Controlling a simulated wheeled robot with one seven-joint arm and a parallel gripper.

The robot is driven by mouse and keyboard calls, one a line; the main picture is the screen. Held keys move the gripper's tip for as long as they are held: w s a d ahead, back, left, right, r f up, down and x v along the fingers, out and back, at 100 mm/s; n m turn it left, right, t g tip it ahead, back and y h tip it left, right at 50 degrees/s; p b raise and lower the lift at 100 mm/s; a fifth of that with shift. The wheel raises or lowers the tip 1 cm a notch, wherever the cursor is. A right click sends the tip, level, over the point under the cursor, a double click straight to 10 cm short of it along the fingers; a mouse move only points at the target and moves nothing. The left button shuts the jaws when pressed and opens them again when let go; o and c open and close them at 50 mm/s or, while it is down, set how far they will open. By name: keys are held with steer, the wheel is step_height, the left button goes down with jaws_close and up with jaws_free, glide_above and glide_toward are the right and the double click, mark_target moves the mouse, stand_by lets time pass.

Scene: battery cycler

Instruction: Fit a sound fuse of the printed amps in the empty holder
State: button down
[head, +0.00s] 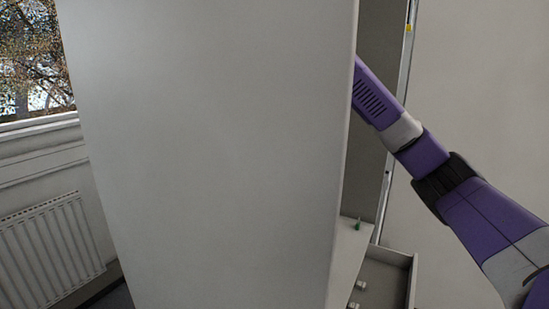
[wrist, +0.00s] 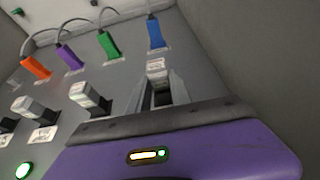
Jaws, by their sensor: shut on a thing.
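In the wrist view my gripper (wrist: 161,86) is shut on a small fuse (wrist: 156,68) with a pale end and a dark lower part. The fuse is in front of a grey panel (wrist: 125,55), in line with a row of similar fuses. I cannot tell whether it is seated in a holder or still apart from one. Neighbouring fuses stand to the left, one at the middle (wrist: 89,97) and one further left (wrist: 31,108), with white printed labels beside them. The print is too small to read. In the head view the gripper is hidden behind the large grey panel.
Orange (wrist: 35,67), purple (wrist: 70,58), green (wrist: 109,45) and blue (wrist: 155,32) plugs with cables line the panel above. A green light (wrist: 23,170) glows at lower left. In the head view a drawer (head: 408,273) is open, and a green item (head: 357,225) lies on a ledge.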

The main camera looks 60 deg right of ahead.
steer(key=shift+w, duration=0.35)
steer(key=c, duration=1.1)
jaws_free()
steer(key=b+v, duration=0.1)
steer(key=v, duration=0.6)
steer(key=shift+r, duration=0.4)
steer(key=shift+s, duration=0.2)
